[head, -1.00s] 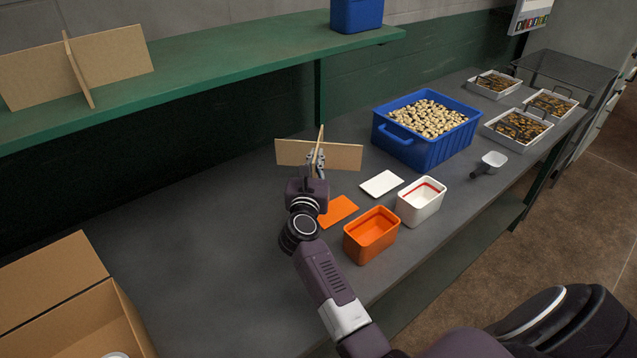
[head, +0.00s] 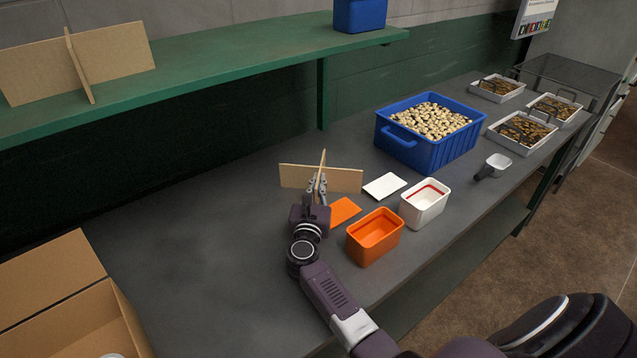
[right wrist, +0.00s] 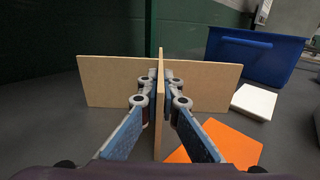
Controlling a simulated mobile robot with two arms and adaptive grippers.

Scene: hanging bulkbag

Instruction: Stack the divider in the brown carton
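A cardboard divider of crossed panels (head: 342,180) is upright above or on the grey workbench, near its middle; I cannot tell whether it touches the surface. My right gripper (head: 317,183) has a finger on each side of one panel, and its fingertips look closed on it. The right wrist view shows the same divider (right wrist: 205,85) between the fingers (right wrist: 160,95). The brown carton (head: 75,315) is open at the lower left, partly cut off, with a flap raised. A second crossed divider (head: 115,50) stands on the green shelf. My left gripper is not in view.
An orange tub (head: 374,237), a white tub (head: 424,203), an orange lid (head: 344,210) and a white lid (head: 384,186) lie close right of the divider. A blue crate (head: 425,150) stands behind. Bench between carton and gripper is clear.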

